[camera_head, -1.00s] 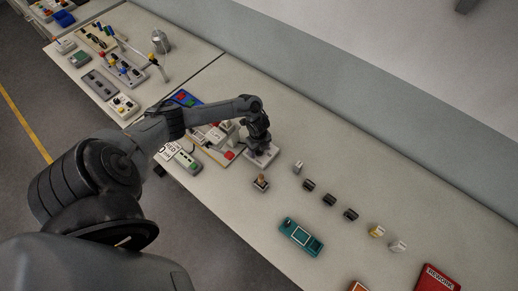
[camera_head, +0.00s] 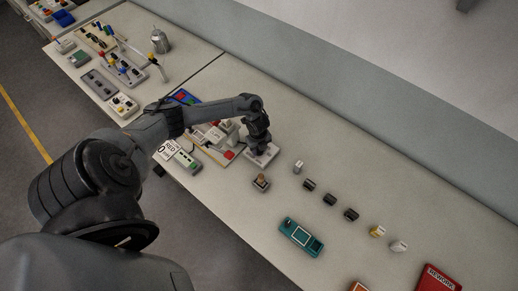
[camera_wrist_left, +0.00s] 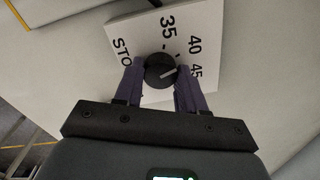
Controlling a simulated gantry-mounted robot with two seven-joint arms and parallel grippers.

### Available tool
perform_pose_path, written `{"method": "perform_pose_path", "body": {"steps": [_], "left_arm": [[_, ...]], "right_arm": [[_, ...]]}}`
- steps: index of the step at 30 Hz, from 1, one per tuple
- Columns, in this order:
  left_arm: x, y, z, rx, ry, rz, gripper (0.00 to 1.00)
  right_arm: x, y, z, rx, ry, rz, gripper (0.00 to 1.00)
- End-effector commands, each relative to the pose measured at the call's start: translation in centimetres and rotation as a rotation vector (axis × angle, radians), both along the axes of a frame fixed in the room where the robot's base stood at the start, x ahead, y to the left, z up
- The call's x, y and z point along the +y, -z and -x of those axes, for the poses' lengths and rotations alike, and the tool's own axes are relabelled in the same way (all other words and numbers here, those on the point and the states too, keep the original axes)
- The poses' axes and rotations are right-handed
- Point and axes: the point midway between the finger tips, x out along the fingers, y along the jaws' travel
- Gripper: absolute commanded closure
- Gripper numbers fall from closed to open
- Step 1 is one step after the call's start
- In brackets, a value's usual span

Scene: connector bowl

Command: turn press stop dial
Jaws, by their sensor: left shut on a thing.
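The dial is a black round knob (camera_wrist_left: 160,70) with a pale pointer line. It sits on a white plate (camera_wrist_left: 207,22) printed with STOP, 35, 40 and 45. In the left wrist view the pointer line aims toward the 45 side. My left gripper (camera_wrist_left: 160,82) is shut on the knob, with one purple finger on each side. In the head view the left gripper (camera_head: 260,145) points down over the plate (camera_head: 262,157), and its fingers hide the knob. My right gripper does not show.
A small brown-topped switch (camera_head: 261,182) stands just in front of the plate. Several small connectors and a teal device (camera_head: 301,237) lie to the right. The table behind the plate is clear.

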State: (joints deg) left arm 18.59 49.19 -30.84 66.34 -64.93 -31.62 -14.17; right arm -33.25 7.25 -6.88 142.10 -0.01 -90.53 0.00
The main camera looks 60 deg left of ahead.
Motion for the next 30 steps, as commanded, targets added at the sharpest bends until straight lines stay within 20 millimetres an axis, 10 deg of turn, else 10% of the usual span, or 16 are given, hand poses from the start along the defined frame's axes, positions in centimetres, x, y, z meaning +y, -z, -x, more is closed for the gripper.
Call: {"method": "perform_pose_path", "body": {"steps": [30], "left_arm": [[0.0,0.0,-0.1,-0.001,0.672,-0.001,0.91]], "right_arm": [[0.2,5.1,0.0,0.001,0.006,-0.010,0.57]]}}
